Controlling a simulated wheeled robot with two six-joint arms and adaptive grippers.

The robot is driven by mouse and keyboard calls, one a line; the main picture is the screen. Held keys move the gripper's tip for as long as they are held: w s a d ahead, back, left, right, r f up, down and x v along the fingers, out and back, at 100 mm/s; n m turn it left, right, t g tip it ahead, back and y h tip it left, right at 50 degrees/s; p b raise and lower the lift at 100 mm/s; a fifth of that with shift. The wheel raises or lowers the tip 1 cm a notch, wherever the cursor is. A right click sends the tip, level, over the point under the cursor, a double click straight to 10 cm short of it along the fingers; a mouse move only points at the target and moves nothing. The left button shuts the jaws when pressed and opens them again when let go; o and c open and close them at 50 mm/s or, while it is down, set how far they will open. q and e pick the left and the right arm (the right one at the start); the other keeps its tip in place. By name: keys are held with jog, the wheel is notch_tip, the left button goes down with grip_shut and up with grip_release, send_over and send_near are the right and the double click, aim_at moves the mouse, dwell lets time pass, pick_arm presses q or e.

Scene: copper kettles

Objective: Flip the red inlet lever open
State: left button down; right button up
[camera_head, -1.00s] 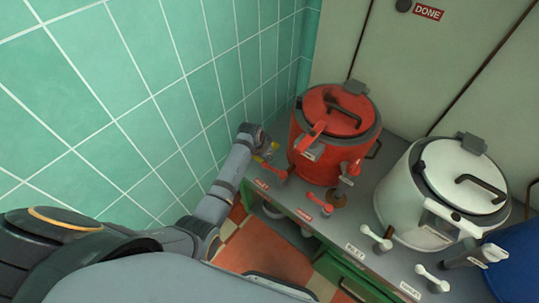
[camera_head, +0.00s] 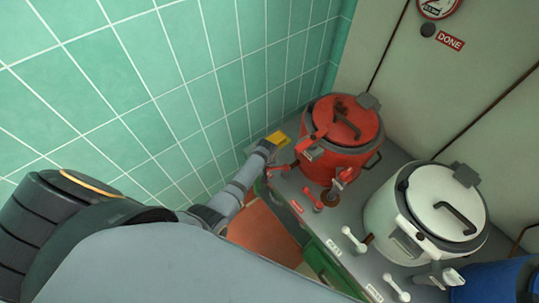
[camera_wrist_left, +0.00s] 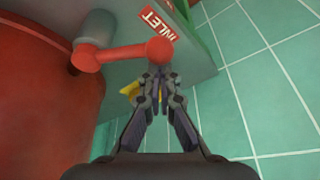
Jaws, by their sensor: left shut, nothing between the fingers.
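My left gripper (camera_head: 272,153) is beside the lever. In the wrist view its fingertips (camera_wrist_left: 158,78) are together and empty, right by the knob; I cannot tell if they touch it. My right gripper is not in view.
A yellow object (camera_head: 277,137) lies behind my left gripper by the tiled wall (camera_head: 200,90). A white kettle (camera_head: 420,205) and a blue one (camera_head: 500,280) stand to the right.

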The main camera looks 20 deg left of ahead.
aim_at(268, 169)
pick_arm(q)
jog(key=shift+s+d+r+n+y+p, duration=0.15)
jog(key=shift+s+d+n+y+p, duration=0.25)
jog(key=shift+s+n, duration=0.4)
jog(key=shift+s+d+p, duration=0.4)
jog(key=shift+s+p, duration=0.15)
jog(key=shift+p, duration=0.1)
jog(key=shift+s+d+p, duration=0.4)
jog(key=shift+s+d, duration=0.1)
jog(key=shift+s+f, duration=0.1)
jog(key=shift+f, duration=0.1)
